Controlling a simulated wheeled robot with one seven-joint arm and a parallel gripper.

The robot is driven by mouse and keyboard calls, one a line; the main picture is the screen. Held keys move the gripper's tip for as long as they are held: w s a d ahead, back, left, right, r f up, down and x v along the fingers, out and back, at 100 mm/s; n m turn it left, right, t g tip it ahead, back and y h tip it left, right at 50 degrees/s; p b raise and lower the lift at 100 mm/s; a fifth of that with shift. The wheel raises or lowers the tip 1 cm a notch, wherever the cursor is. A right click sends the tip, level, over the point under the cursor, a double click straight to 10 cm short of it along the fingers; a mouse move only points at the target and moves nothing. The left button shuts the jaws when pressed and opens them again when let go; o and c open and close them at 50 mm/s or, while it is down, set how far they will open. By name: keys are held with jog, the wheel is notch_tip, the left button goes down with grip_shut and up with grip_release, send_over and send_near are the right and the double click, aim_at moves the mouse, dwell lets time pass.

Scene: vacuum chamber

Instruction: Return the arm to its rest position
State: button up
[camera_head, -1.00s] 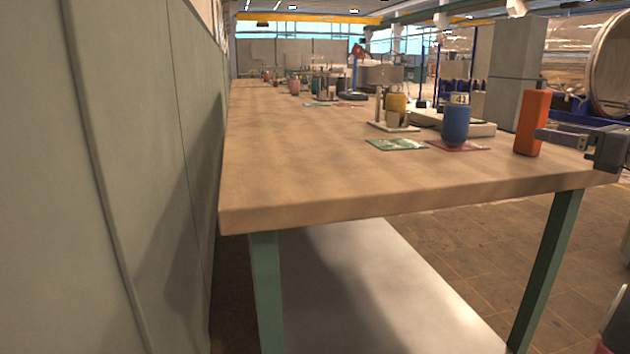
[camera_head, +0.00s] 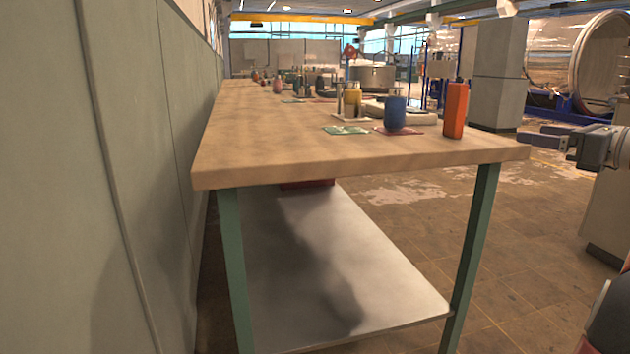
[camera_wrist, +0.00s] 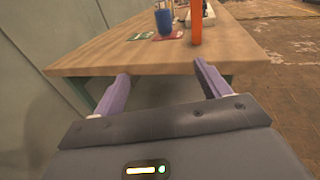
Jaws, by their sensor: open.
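My gripper (camera_head: 545,136) is at the right of the head view, beyond the table's right edge and apart from it. In the wrist view my gripper (camera_wrist: 160,85) has two purple fingers spread wide with nothing between them. The wooden table (camera_head: 270,150) lies ahead of the fingers in the wrist view. An orange block (camera_head: 455,110) stands upright near the table's right edge, and it also shows in the wrist view (camera_wrist: 196,22). My gripper touches nothing that I can see.
A blue cup (camera_head: 395,112) stands on a red mat by a green card (camera_head: 346,130). Several other items line the table further back. A grey-green wall (camera_head: 120,180) runs along the left. A lower shelf (camera_head: 330,260) sits under the table. Floor (camera_head: 530,240) is open at right.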

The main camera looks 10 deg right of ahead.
jog(key=a+f+n+g+h+p, duration=0.15)
jog(key=a+f+n+g, duration=0.35)
jog(key=a, duration=0.8)
jog(key=a+f+n+g+y+p, duration=0.1)
jog(key=a+f+n+g+p, duration=0.25)
jog(key=a+n, duration=0.65)
jog(key=s+a+f+n+g+h+p, duration=0.1)
jog(key=s+a+f+n+h+p, duration=0.1)
jog(key=s+a+f+n, duration=0.4)
jog(key=s+a+f+n+g+h+p, duration=0.1)
jog(key=s+a+f+n+h+p, duration=0.1)
jog(key=s+a+f+n, duration=0.5)
jog(key=s+n+h, duration=0.1)
jog(key=s+n, duration=0.2)
jog(key=s, duration=0.1)
jog(key=shift+s+n+p, duration=0.3)
jog(key=shift+p, duration=0.1)
jog(key=shift+h, duration=0.25)
